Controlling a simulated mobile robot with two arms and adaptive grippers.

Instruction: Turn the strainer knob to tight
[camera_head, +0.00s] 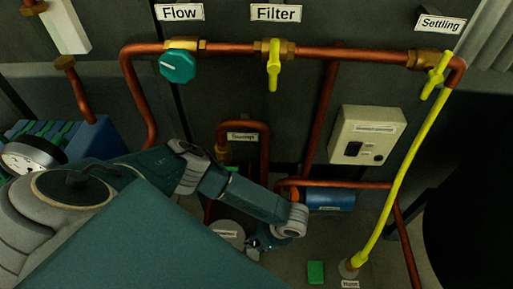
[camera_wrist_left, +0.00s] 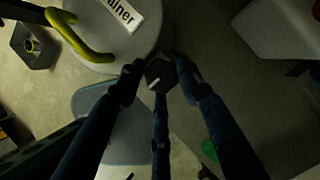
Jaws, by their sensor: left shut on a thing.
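The strainer is a round grey body with a white label ending in "ainer". It shows at the top of the left wrist view (camera_wrist_left: 85,52) and low in the middle of the head view (camera_head: 224,226). The strainer knob (camera_wrist_left: 160,74) is small, dark and faceted, with a white pointer mark slanting down-left in the wrist view. My left gripper (camera_wrist_left: 165,72) is shut on the knob, its dark fingers around its sides. In the head view, my left gripper (camera_head: 256,243) is beside the strainer, and the knob cannot be made out. My right gripper is not in view.
Copper pipes (camera_head: 341,54) with a teal Flow knob (camera_head: 177,67) and a yellow Filter valve (camera_head: 273,65) run above. A beige box (camera_head: 366,135) and a blue cylinder (camera_head: 330,198) stand behind. A yellow pipe (camera_head: 404,180) descends at the right. A green block (camera_head: 315,272) lies on the floor.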

